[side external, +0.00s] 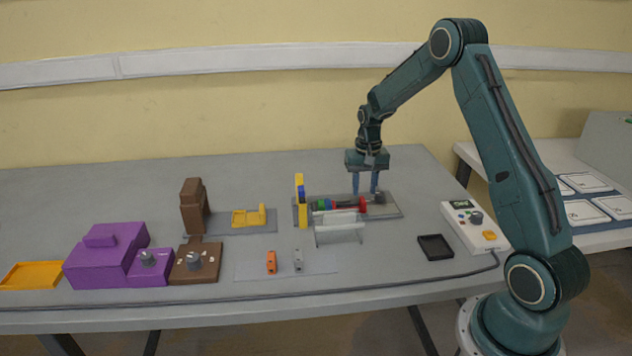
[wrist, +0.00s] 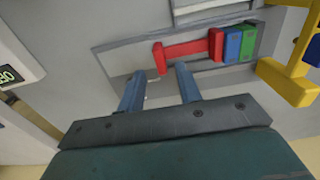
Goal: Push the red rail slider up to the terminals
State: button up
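The red slider (wrist: 188,49) lies along the grey rail base (wrist: 120,58) in the wrist view. It has a long bar with an upright end plate on its left. At its right end is a red block (wrist: 216,45), beside a blue block (wrist: 232,45) and a green block (wrist: 248,40). I cannot tell whether the bar and red block are one piece. My gripper (wrist: 162,72) is open and empty, its blue fingers apart near the end plate. In the side view my gripper (side external: 365,192) points down above the rail, close to the red end plate (side external: 362,203).
A yellow post (side external: 301,202) stands at the left end of the rail. A clear-looking stand (side external: 339,236) is in front of the rail. A black tray (side external: 435,248) and white control box (side external: 474,228) sit to the right. Purple and brown boxes are at left.

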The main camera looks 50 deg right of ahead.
notch_tip(320, 180, up, 10)
dwell(0.5)
jog(key=shift+a, duration=0.1)
jog(key=s+a+r+n+t, duration=0.35)
jog(key=s+a+r, duration=0.55)
jog(key=a+r, duration=0.5)
jog(key=s+a+n+t, duration=0.1)
jog(key=s+a+n, duration=0.1)
jog(key=s+a, duration=0.3)
jog(key=s+a+f+n+t, duration=0.1)
jog(key=s+a+n, duration=0.2)
jog(key=s, duration=0.8)
jog(key=a, duration=0.2)
jog(key=shift+s+a+f, duration=0.2)
jog(key=shift+a+f, duration=0.05)
jog(key=shift+a, duration=0.05)
